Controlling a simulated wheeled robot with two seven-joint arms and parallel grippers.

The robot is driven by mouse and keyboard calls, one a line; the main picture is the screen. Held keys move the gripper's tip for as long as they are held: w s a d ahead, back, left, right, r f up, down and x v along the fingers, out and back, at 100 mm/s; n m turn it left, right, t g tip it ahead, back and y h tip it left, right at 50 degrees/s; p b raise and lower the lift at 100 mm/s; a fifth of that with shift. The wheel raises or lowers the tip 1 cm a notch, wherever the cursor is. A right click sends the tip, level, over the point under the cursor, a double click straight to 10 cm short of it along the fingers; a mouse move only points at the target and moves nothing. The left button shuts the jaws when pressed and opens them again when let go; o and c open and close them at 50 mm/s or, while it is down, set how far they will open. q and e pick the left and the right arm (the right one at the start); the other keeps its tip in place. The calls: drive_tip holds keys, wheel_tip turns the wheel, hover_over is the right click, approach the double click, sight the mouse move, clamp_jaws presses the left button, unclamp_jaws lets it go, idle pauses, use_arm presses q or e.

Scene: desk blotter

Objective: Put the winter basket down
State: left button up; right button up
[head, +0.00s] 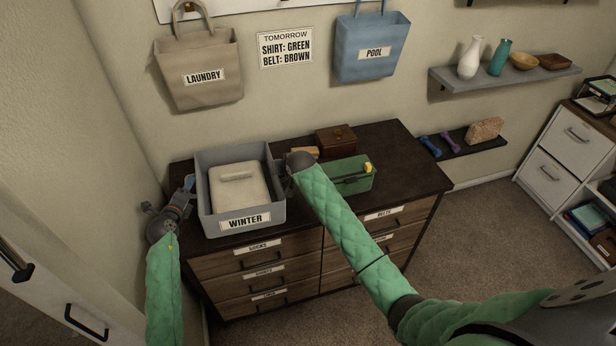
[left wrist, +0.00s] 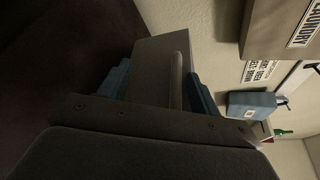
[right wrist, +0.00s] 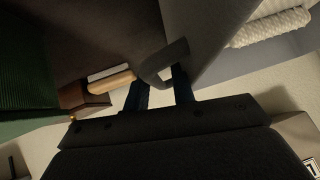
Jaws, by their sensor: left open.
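The grey winter basket (head: 291,214), labelled WINTER, is level at the left end of the dark dresser top (head: 395,150) and appears to rest on it. A folded cream item (head: 238,187) lies inside. My left gripper (head: 189,184) is at the basket's left side. In the left wrist view its blue fingers (left wrist: 160,88) are spread wide, with the basket's left handle (left wrist: 177,75) between them and a gap showing. My right gripper (head: 291,163) is at the right side; its fingers (right wrist: 160,95) are close together at the right handle (right wrist: 158,75), which partly hides their tips.
A green bin (head: 353,178) stands just right of the basket, beside my right forearm. A brown wooden box (head: 336,140) is behind it. The laundry bag (head: 202,75) and the pool bag (head: 371,48) hang above. The dresser's right end is clear.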

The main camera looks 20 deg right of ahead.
use_arm(q)
drive_tip(key=shift+s+d, duration=0.1)
drive_tip(key=shift+d, duration=0.2)
use_arm(e)
drive_tip(key=shift+a, duration=0.3)
use_arm(q)
drive_tip(key=v, duration=0.8)
drive_tip(key=shift+a, duration=0.3)
use_arm(e)
drive_tip(key=shift+d, duration=0.15)
drive_tip(key=o, duration=0.8)
drive_tip(key=shift+o, duration=0.2)
